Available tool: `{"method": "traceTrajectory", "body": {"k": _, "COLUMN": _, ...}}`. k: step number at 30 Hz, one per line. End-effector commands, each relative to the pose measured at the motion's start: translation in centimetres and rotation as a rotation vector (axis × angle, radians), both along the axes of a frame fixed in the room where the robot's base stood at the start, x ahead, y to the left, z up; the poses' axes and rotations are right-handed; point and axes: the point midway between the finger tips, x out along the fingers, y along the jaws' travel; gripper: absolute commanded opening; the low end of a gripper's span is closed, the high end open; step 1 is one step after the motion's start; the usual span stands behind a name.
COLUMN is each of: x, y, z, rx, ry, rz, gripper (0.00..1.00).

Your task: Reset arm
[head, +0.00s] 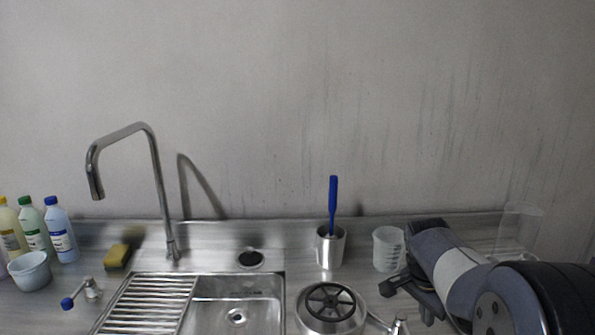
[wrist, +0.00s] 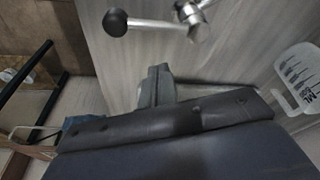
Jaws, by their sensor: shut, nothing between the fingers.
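My gripper (head: 384,287) is at the lower right of the head view, above the steel counter (head: 290,232). It is held at the end of my arm, close in front of a clear measuring beaker (head: 387,249). In the wrist view my gripper (wrist: 156,84) shows with its fingers together and nothing between them. The beaker also shows at the right of the wrist view (wrist: 297,75), apart from the fingers. Part of the counter on the right is hidden behind my arm.
A steel cup (head: 330,247) with a blue-handled brush (head: 333,205) stands left of the beaker. A round drum lid (head: 331,305) and a lever (head: 397,326) are near. The sink (head: 240,290), faucet (head: 157,190), sponge (head: 117,256) and several bottles (head: 61,230) lie left.

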Motion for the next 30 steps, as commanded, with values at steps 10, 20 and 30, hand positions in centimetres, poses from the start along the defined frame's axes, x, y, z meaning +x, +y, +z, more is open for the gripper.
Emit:
{"method": "traceTrajectory", "body": {"k": 10, "x": 1.1, "y": -0.6, "z": -0.9, "rx": 0.028, "ry": 0.003, "rz": 0.227, "gripper": 0.0}}
{"method": "traceTrajectory", "body": {"k": 20, "x": 2.1, "y": -1.3, "z": -1.7, "rx": 0.035, "ry": -0.011, "rz": 0.435, "gripper": 0.0}}
{"method": "traceTrajectory", "body": {"k": 30, "x": 3.0, "y": -2.2, "z": -2.5, "rx": 0.022, "ry": -0.032, "rz": 0.642, "gripper": 0.0}}
